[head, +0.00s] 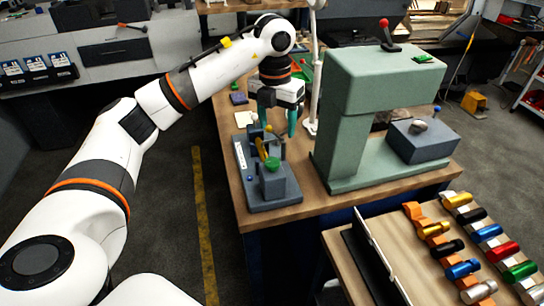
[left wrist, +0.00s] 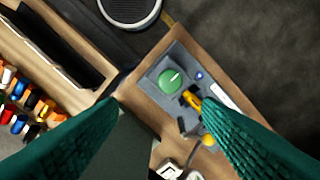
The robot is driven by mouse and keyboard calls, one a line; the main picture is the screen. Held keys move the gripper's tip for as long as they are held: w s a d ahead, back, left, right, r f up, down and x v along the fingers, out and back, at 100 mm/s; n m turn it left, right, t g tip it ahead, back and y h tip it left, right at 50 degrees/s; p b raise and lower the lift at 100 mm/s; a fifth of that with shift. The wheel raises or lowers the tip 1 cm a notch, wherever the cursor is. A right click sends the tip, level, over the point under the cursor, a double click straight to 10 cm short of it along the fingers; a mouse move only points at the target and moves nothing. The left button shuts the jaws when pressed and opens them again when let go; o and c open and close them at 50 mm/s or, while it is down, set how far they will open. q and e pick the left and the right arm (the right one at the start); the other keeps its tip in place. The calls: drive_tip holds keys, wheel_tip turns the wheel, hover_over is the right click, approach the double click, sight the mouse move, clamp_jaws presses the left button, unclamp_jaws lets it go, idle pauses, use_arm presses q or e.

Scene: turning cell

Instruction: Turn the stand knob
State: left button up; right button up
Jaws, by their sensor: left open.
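A small blue-grey stand (head: 285,196) sits on the wooden bench, with a round green knob (head: 272,164) on top of its block. In the left wrist view the green knob (left wrist: 170,80) shows a pale pointer line, and the stand's grey base (left wrist: 153,88) lies around it. A yellow lever-like part (head: 261,148) stands beside the knob. My left gripper (head: 279,120) is above and behind the stand, pointing down. Its teal fingers are apart and empty; in the left wrist view the gap between the fingers (left wrist: 158,108) lies just beside the knob. My right gripper does not show.
A tall green press-like machine (head: 345,110) with a red-tipped lever stands close to the right of my left gripper. A lower table (head: 385,240) at front right holds several coloured cylinders. Floor left of the bench is clear, with a yellow line (head: 204,225).

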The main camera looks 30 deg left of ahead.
sight(272, 162)
use_arm(q)
drive_tip(key=f+p, duration=0.1)
drive_tip(key=f, duration=0.2)
drive_tip(key=f+p, duration=0.1)
drive_tip(key=f, duration=0.2)
drive_tip(key=a+f+p, duration=0.1)
drive_tip(key=f, duration=0.3)
drive_tip(key=shift+s+f, duration=0.1)
drive_tip(key=shift+f, duration=0.65)
